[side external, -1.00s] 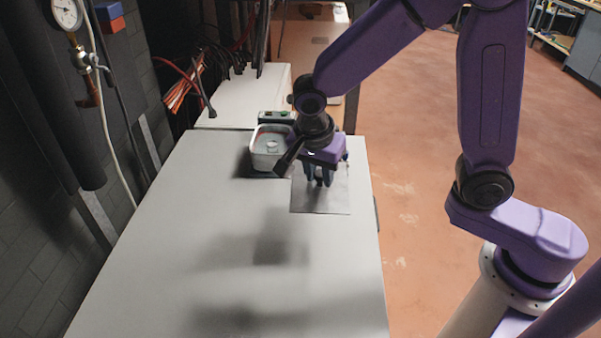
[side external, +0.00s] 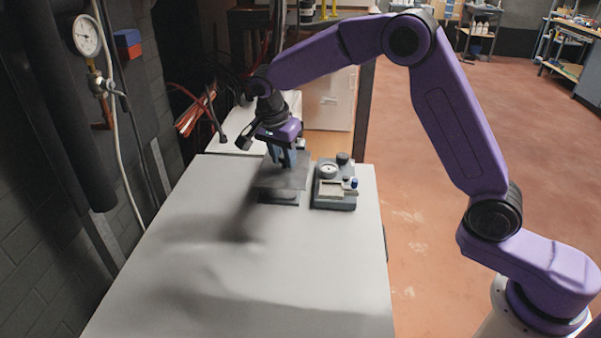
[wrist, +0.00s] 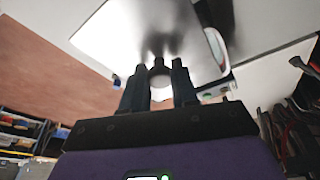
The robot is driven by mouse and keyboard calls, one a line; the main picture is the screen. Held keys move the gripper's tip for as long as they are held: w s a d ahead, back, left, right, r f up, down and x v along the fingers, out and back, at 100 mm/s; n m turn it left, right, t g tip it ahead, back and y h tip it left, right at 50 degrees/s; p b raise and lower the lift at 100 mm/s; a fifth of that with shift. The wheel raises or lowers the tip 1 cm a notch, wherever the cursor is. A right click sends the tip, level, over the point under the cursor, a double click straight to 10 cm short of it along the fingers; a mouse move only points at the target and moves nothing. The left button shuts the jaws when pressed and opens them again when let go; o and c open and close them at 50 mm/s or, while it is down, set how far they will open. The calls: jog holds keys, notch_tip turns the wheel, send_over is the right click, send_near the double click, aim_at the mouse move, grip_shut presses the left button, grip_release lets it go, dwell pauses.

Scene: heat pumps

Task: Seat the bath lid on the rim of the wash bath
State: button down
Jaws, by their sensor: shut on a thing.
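The bath lid (side external: 280,180) is a flat grey metal plate with a knob in the middle. My gripper (side external: 287,163) is shut on that knob and holds the lid about level. The wash bath (side external: 278,198) is under the lid in the side view; only its shaded front wall shows, and its opening is hidden. I cannot tell whether the lid touches the rim. In the wrist view the shiny lid (wrist: 110,30) extends beyond my gripper (wrist: 159,75), and a pale rounded bath edge (wrist: 216,48) shows past its right side.
A small grey device (side external: 335,190) with a round dial and blue knob stands just right of the lid. A white box (side external: 240,122) and cables (side external: 195,112) are behind. The front of the grey worktop (side external: 240,280) is clear.

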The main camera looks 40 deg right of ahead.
jog(key=shift+w+d+f, duration=0.9)
jog(key=shift+w+d, duration=0.15)
jog(key=shift+w, duration=0.7)
jog(key=shift+w+d+f, duration=0.95)
jog(key=shift+w+d, duration=0.1)
jog(key=shift+w, duration=0.65)
jog(key=shift+w+d+f, duration=0.9)
jog(key=shift+w+d, duration=0.15)
jog(key=shift+w, duration=0.7)
jog(key=shift+f, duration=0.8)
jog(key=c, duration=0.8)
grip_release()
jog(key=v, duration=1.7)
jog(key=shift+r, duration=0.25)
